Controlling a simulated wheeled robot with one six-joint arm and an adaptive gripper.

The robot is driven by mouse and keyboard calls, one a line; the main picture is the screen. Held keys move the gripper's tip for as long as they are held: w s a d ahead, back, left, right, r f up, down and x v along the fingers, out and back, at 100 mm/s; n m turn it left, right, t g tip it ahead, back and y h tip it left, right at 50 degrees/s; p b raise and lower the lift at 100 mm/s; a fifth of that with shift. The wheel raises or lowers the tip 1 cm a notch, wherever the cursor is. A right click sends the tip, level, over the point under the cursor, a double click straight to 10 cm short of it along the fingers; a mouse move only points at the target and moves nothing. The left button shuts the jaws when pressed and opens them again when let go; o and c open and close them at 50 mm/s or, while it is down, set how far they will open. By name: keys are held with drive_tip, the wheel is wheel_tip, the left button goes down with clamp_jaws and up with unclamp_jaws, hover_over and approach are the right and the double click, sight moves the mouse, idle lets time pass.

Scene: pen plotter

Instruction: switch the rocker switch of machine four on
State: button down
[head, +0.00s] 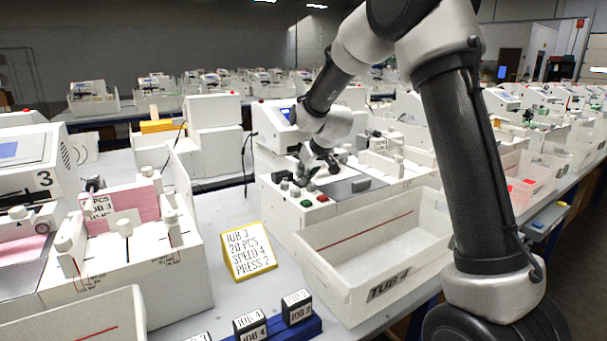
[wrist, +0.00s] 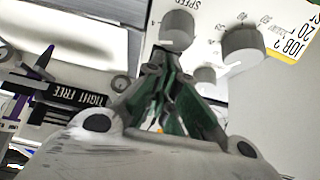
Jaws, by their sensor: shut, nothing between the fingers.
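Machine four (head: 318,215) is the white machine behind the tub marked TUB 4 (head: 375,255). Its front panel carries a green button (head: 309,187), a red button (head: 322,198) and small grey knobs (head: 284,185). I cannot make out the rocker switch in either view; my gripper may hide it. My gripper (head: 308,176) is low over this panel, fingers pointing down. In the wrist view the shut, empty fingers (wrist: 165,58) reach toward the panel, below the SPEED knob (wrist: 178,27) and left of a larger knob (wrist: 243,43). Contact cannot be told.
A yellow-edged job card (head: 248,252) stands on the table left of the tub. Job blocks (head: 297,307) sit in a blue holder in front. Machine three (head: 130,235) is at the left. A black lever marked FREE (wrist: 78,95) lies left of my fingers.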

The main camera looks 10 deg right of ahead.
drive_tip(key=shift+w, duration=0.1)
drive_tip(key=shift+w+a+r, duration=0.25)
drive_tip(key=shift+w, duration=0.4)
drive_tip(key=shift+r, duration=0.3)
drive_tip(key=r, duration=0.1)
drive_tip(key=s+r, duration=0.1)
drive_tip(key=r, duration=0.2)
drive_tip(key=shift+s+d+r, duration=0.1)
drive_tip(key=shift+s+d, duration=0.15)
drive_tip(key=s+d+r, duration=0.2)
drive_tip(key=s+r, duration=0.3)
drive_tip(key=s, duration=0.1)
drive_tip(key=shift+s, duration=0.4)
drive_tip(key=shift+d, duration=0.1)
